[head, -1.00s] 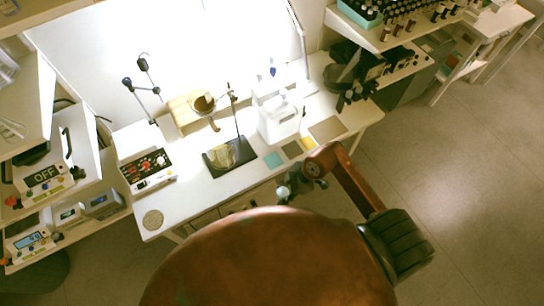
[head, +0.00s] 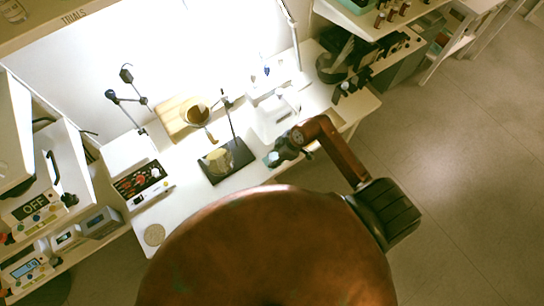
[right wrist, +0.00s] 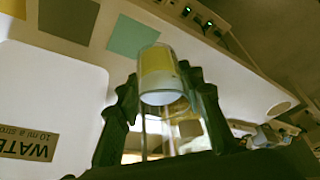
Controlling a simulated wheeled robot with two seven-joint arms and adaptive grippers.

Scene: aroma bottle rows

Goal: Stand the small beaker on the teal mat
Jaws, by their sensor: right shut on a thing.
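My right gripper (head: 280,155) is over the front part of the bench in the head view. In the right wrist view its two dark fingers (right wrist: 160,110) are shut on the small beaker (right wrist: 160,85), a clear glass cylinder with a yellow patch and a pale band. The teal mat (right wrist: 133,36) lies flat on the bench just beyond the beaker in the right wrist view. In the head view the gripper and beaker mostly cover the mat's area. I cannot tell the exact gap between beaker and mat. My left gripper is not in view.
A dark grey mat (right wrist: 68,18) and a yellow mat (right wrist: 13,8) lie beside the teal one. A white container (head: 274,118) stands behind my gripper. A black stand base (head: 226,160) is to its left. A red-and-black control box (head: 140,178) stands further left.

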